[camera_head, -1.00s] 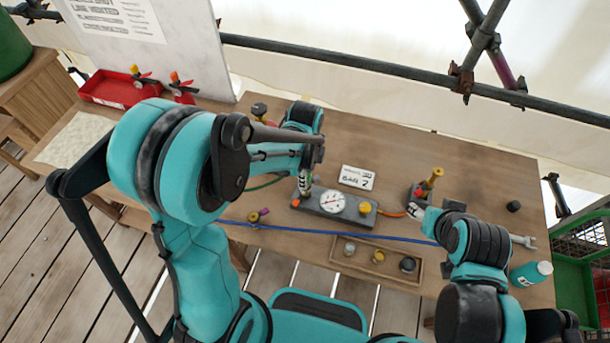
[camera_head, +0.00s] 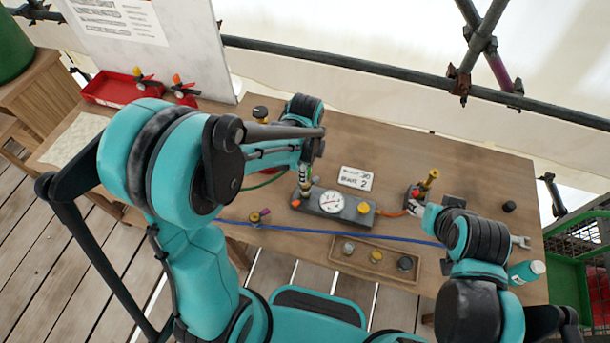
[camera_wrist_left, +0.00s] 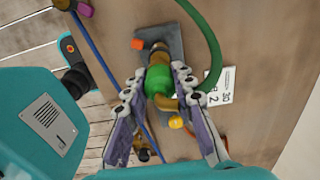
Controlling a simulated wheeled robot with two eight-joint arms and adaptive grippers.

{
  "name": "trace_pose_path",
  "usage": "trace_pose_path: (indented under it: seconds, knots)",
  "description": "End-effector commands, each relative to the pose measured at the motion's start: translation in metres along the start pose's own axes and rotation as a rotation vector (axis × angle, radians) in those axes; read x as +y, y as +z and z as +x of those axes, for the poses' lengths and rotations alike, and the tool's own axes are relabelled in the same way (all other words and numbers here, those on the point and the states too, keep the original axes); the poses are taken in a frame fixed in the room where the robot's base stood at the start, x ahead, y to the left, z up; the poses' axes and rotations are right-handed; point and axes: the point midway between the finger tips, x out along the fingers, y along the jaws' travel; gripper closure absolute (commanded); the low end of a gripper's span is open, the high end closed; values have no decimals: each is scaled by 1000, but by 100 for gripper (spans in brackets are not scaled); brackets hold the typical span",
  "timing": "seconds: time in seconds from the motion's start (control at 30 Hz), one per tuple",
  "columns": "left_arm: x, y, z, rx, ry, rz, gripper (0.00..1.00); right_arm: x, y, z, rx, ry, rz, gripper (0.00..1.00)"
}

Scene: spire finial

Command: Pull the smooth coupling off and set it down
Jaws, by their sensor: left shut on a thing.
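In the left wrist view a brass coupling with a green sleeve (camera_wrist_left: 158,80) stands between the fingers of my left gripper (camera_wrist_left: 158,88), which is shut on it. A green hose (camera_wrist_left: 211,50) curves close by it. In the head view my left gripper (camera_head: 305,172) is over the left end of the grey gauge block (camera_head: 345,217), and the arm partly hides the coupling. The coupling's lower end is at the block; I cannot tell whether it is still seated. My right gripper (camera_head: 418,209) is beside a brass fitting on a red-and-dark base (camera_head: 420,190); its jaws are too small to judge.
A wooden tray (camera_head: 340,258) with several small caps lies in front of the block. A blue hose (camera_head: 350,236) crosses between them. A teal bottle (camera_head: 526,272) is at the right edge. The table's back middle is clear.

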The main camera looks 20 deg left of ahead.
Motion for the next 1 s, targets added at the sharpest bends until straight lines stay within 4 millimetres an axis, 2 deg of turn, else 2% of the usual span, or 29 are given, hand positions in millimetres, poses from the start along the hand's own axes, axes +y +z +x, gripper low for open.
trace_pose_path:
  seconds: [0.5,1.0]
  knots:
    - [0,0,-22,0,0,0,100,0,-9,-13,0,0,0,49]
    - [0,0,-22,0,0,0,100,0,-9,-13,0,0,0,49]
